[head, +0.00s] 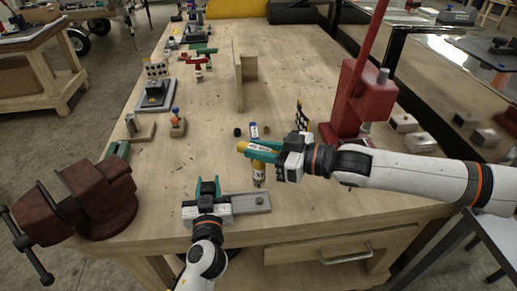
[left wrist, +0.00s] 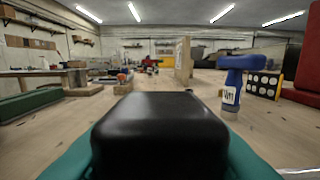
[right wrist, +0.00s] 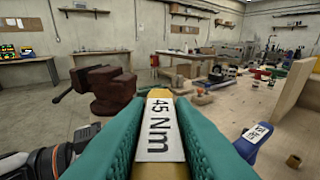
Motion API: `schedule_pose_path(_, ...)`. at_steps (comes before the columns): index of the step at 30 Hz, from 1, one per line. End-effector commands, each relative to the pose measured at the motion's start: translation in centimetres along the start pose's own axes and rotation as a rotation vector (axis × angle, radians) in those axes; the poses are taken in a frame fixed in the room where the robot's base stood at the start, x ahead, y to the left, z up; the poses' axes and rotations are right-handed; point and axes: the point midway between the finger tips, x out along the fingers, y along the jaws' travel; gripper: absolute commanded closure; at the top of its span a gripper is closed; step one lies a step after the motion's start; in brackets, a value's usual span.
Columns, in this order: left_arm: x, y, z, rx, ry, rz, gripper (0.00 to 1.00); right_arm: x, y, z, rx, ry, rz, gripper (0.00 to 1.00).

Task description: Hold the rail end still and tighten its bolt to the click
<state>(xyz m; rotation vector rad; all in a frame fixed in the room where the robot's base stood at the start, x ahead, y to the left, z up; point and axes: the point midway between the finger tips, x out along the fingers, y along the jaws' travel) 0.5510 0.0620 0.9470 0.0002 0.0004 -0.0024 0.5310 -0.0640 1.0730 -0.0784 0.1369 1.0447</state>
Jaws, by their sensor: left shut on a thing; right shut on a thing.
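The grey rail end (head: 240,204) lies near the bench's front edge, with a dark bolt (head: 260,201) on its right part. My left gripper (head: 208,184) is shut on its left part, which the gripper mostly hides. A black block (left wrist: 160,130) fills the space between its teal fingers in the left wrist view. My right gripper (head: 262,150) is shut on a yellow torque driver (head: 259,178). Its "45 Nm" label (right wrist: 160,125) shows in the right wrist view. The driver's nose points down over the bolt; I cannot tell whether they touch.
A blue driver (left wrist: 232,82) stands on the bench just beyond the yellow one. A brown vise (head: 100,195) is at the left front and a red press (head: 352,100) at the right. An upright wooden board (head: 238,75) stands mid-bench.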

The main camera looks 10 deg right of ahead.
Motion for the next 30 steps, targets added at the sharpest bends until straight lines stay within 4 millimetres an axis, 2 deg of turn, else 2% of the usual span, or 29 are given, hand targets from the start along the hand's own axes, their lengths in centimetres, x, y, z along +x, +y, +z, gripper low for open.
schedule_pose_path(8,0.0,0.0,0.0,0.000,0.001,0.001,1.00,0.2,0.1,-0.8,0.001,-0.001,0.002,1.00)
schedule_pose_path(30,0.0,0.0,0.0,0.000,0.001,0.001,1.00,0.8,0.1,-5.2,0.000,-0.001,0.001,1.00)
